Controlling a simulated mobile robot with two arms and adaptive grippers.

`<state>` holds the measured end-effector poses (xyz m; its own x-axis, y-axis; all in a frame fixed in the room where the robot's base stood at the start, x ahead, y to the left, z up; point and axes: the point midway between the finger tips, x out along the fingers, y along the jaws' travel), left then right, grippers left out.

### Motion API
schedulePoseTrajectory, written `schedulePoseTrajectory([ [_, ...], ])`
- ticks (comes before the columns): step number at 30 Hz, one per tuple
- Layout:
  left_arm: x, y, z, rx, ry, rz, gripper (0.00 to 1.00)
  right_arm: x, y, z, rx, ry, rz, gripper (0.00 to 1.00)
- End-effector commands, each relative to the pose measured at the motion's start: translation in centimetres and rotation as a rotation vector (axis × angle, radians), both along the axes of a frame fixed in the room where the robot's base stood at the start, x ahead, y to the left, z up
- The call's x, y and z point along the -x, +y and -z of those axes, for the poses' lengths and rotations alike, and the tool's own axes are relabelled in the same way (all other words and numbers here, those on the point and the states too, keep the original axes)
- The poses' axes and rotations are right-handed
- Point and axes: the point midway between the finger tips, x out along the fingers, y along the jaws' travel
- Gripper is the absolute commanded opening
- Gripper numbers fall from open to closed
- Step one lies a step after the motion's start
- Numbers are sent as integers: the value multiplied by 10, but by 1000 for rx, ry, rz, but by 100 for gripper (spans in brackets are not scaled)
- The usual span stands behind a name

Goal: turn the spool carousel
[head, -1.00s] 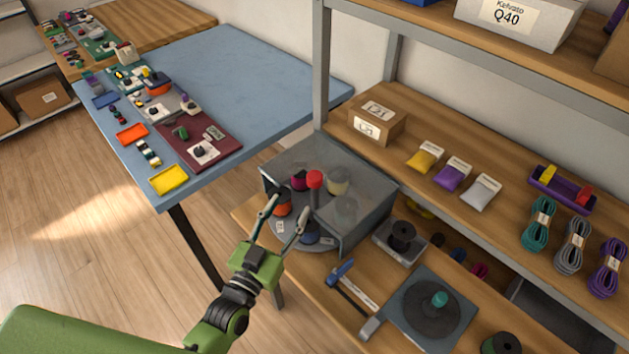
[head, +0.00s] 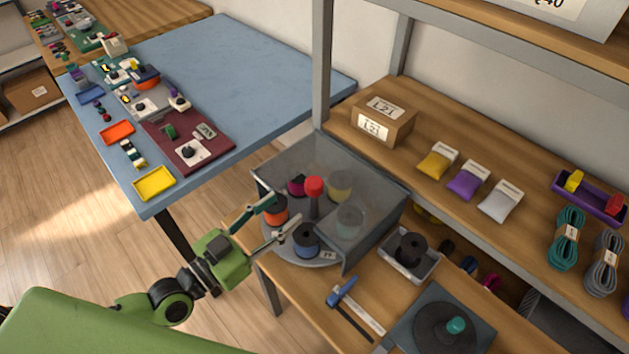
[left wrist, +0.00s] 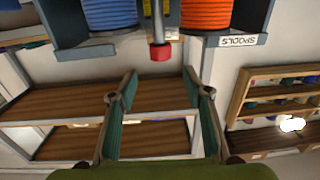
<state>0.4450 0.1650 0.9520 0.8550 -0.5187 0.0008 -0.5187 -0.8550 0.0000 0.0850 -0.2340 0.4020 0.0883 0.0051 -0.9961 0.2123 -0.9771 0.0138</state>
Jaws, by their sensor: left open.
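The spool carousel (head: 291,254) is a round grey turntable on the lower wooden shelf, partly under a see-through grey cover (head: 310,150). It carries an orange spool (head: 275,212), a blue spool (head: 306,240), a magenta spool (head: 297,185) and pale spools (head: 340,187). A red knob (head: 313,187) tops its centre post. My left gripper (head: 284,208) is open and empty at the carousel's front left, its fingers close to the orange and blue spools; contact cannot be told. The left wrist view shows the blue (left wrist: 108,14) and orange (left wrist: 206,13) spools and red knob (left wrist: 160,52) beyond the open fingers (left wrist: 160,75). My right gripper is not seen.
A blue table (head: 240,70) with trays and parts stands at the left. A black spool on a small scale-like box (head: 408,250), a blue-handled tool (head: 342,292) and a dark turntable (head: 440,325) lie right of the carousel. A shelf post (head: 322,70) rises behind the cover.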

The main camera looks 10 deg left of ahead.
Motion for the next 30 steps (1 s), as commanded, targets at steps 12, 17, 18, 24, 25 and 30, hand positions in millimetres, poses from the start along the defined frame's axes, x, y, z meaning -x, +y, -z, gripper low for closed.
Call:
schedulePoseTrajectory([
  [12,-68,-40,-3,1,-4,-2,45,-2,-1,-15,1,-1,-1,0],
  [17,-85,-51,-2,1,-3,-2,45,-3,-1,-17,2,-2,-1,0],
  [18,-87,-52,-1,0,-2,-1,45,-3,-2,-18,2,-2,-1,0],
  [24,-93,-57,0,-1,-1,0,45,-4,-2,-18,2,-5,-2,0],
  [25,-93,-57,0,-1,-1,0,45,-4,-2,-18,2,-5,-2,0],
  [30,-93,-56,0,-1,-1,0,45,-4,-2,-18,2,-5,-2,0],
])
